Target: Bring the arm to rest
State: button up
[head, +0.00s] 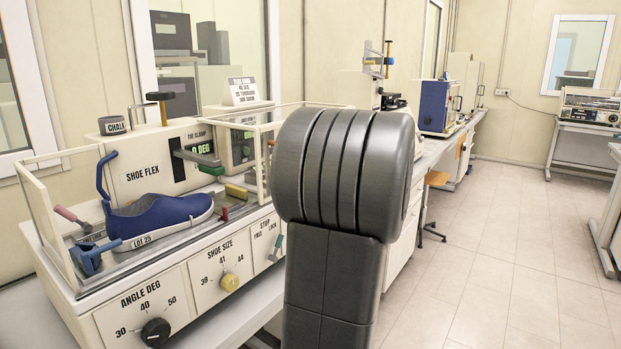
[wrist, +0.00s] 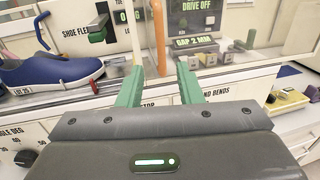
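In the head view my dark arm fills the middle and hides the gripper. The shoe flex machine (head: 143,175) stands at left with a blue shoe (head: 158,218) on it, tagged LOT 25. The shoe also shows at the left of the wrist view (wrist: 50,70), apart from the fingers.
Clear guard panels surround the shoe machine. Knobs for angle (head: 155,332) and shoe size (head: 230,282) are on its front. A display (wrist: 198,20) reads DRIVE OFF. A yellow block (wrist: 287,102) lies at right in the wrist view. Tiled floor (head: 500,240) is open at right.

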jog(key=p+x, duration=0.3)
jog(key=x, duration=1)
jog(key=shift+w+a, duration=0.25)
jog(key=shift+w, duration=0.05)
jog(key=shift+a, duration=0.1)
jog(key=shift+s, duration=0.1)
